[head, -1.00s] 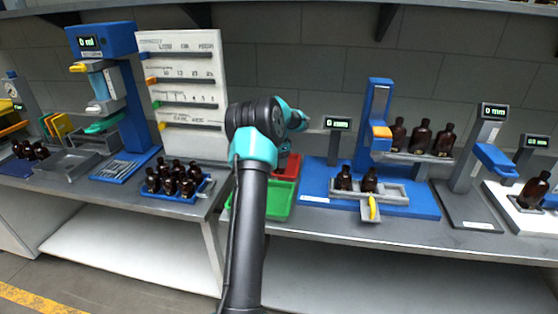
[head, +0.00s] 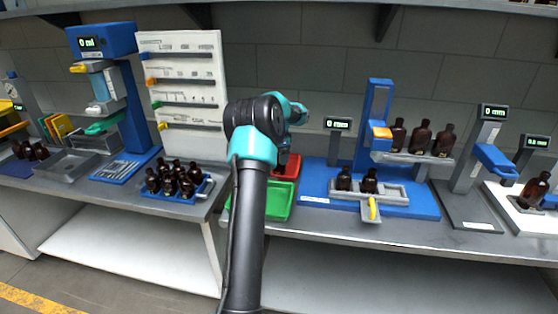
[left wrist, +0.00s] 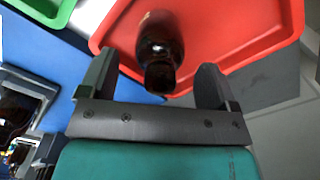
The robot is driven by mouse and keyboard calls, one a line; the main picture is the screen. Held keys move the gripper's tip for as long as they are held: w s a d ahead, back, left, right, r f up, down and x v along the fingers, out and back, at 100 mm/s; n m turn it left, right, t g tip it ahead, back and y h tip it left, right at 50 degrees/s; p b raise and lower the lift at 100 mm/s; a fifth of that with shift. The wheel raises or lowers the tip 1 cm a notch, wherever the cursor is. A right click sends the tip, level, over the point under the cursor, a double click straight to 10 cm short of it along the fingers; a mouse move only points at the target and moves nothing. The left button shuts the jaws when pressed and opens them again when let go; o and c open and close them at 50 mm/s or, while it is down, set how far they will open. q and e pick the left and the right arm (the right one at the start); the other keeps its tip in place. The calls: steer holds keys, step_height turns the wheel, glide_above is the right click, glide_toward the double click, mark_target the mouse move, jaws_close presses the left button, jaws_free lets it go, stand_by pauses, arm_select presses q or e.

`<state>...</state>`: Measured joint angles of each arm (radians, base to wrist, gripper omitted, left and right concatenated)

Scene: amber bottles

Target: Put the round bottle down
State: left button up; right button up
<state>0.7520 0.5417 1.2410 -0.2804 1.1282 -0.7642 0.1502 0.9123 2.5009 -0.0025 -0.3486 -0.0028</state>
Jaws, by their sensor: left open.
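The round bottle (left wrist: 160,42) is dark amber and shows in the left wrist view over the red tray (left wrist: 232,35), its neck pointing toward my gripper. My left gripper (left wrist: 158,66) is open, with one finger on each side of the bottle's neck and visible gaps to both. I cannot tell whether the bottle rests fully on the tray. In the head view the red tray (head: 289,166) is partly hidden behind my left arm, and the bottle and fingers are hidden there. My right gripper is not in view.
A green tray (head: 281,203) lies in front of the red one. To its right is a blue station (head: 318,186) with amber bottles in a grey holder and on a shelf. To the left, a blue crate (head: 172,197) holds several bottles. A white board (head: 184,135) stands behind it.

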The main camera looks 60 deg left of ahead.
arm_select(q)
step_height(320, 180, up, 9)
steer(key=shift+r, duration=0.15)
stand_by(0.7)
